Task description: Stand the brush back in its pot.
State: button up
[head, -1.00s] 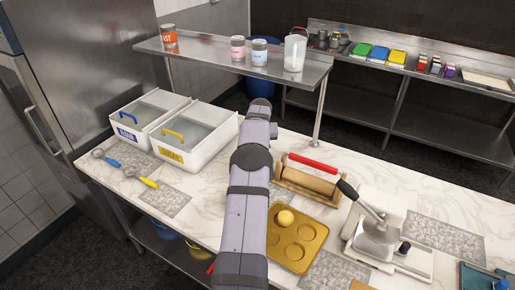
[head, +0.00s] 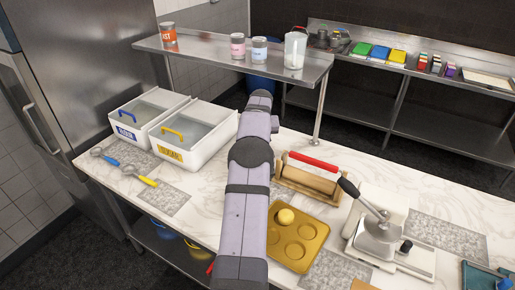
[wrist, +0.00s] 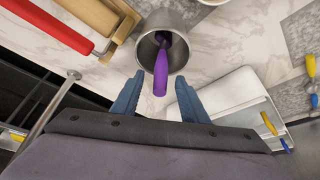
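The metal pot (wrist: 178,22) stands in the wrist view at the top centre, its round opening facing my camera. The brush is in the pot, with its purple handle (wrist: 160,72) sticking out of the opening and leaning over the rim towards my gripper. Its bristle end is hidden inside. My gripper (wrist: 160,78) is open, with two blue fingers. In the wrist view the handle's end lies between the fingertips, with gaps on both sides; I cannot tell the depth. In the head view my arm hides the pot, brush and gripper.
A wooden rack with a rolling pin and red bar (head: 314,163) is beside my arm. A muffin tin (head: 316,232) and a press (head: 376,240) stand nearer. White bins (head: 190,150) stand left, with scoops in front. A steel shelf (head: 220,58) hangs behind.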

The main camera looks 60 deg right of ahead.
jog(key=shift+b+v, duration=0.95)
jog(key=shift+v, duration=1.45)
jog(key=w+a+f+n+y, duration=0.1)
jog(key=w+a+n, duration=0.15)
jog(key=a, duration=0.95)
jog(key=w+a+f+n+g+y, duration=0.1)
jog(key=w+a, duration=0.3)
jog(key=a, duration=0.8)
jog(key=w+a+f+n+y, duration=0.15)
jog(key=w+a, duration=0.25)
jog(key=a, duration=0.8)
jog(key=s+a+f+n, duration=0.2)
jog(key=s+a+n, duration=0.1)
jog(key=s+a, duration=0.5)
jog(key=s+a+f+n+g, duration=0.1)
jog(key=s+a+f+n, duration=0.2)
jog(key=s+a, duration=0.6)
jog(key=shift+s+a+g+b, duration=0.3)
jog(key=shift+a+b, duration=0.15)
jog(key=shift+a, duration=2.25)
